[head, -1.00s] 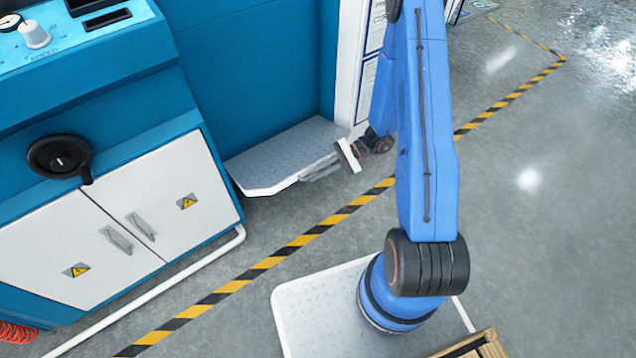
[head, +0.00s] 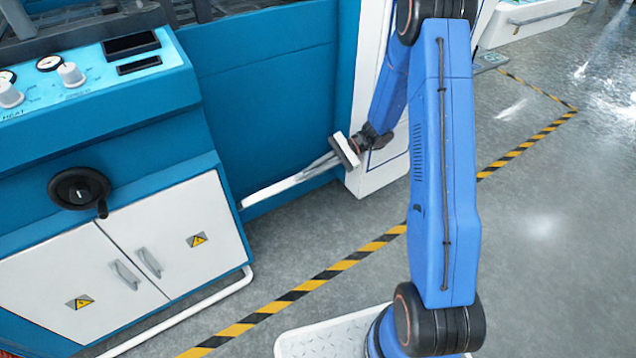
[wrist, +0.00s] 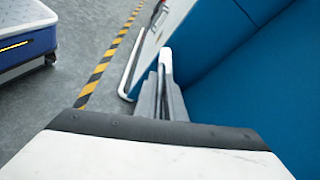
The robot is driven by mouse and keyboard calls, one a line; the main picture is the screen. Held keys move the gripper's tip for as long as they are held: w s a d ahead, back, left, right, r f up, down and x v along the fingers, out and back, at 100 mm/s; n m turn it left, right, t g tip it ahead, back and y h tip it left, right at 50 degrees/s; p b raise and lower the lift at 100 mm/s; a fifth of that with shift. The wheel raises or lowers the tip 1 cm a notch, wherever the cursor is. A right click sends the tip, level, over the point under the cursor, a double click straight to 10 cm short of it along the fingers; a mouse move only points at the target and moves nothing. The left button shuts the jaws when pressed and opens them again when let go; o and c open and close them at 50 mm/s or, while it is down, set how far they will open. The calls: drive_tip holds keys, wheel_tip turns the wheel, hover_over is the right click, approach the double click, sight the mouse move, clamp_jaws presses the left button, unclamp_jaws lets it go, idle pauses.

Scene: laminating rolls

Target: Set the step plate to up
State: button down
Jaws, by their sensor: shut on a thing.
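The step plate (head: 272,193) is a light plate low on the blue machine front, between the white cabinet and the white panel. In the head view it shows nearly edge-on as a thin strip, raised from flat; its exact angle is hard to tell. My gripper (head: 318,166) is shut on its edge near the right end. In the wrist view the grey fingers of my gripper (wrist: 164,98) close around the plate's edge, and the pale plate end (wrist: 166,64) shows beyond them. The plate's broad face is hidden in both views.
A white cabinet (head: 205,225) with a black handwheel (head: 80,190) stands left of the plate. A white panel (head: 372,172) stands close on the right. A white floor rail (head: 190,313) runs below the cabinet. The floor around the striped line (head: 300,290) is clear.

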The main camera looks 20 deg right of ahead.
drive_tip(key=shift+w+a+r, duration=0.1)
drive_tip(key=shift+w+r, duration=0.25)
drive_tip(key=shift+w, duration=0.2)
drive_tip(key=c, duration=2.1)
unclamp_jaws()
drive_tip(key=v, duration=1.2)
drive_tip(key=shift+s, duration=0.1)
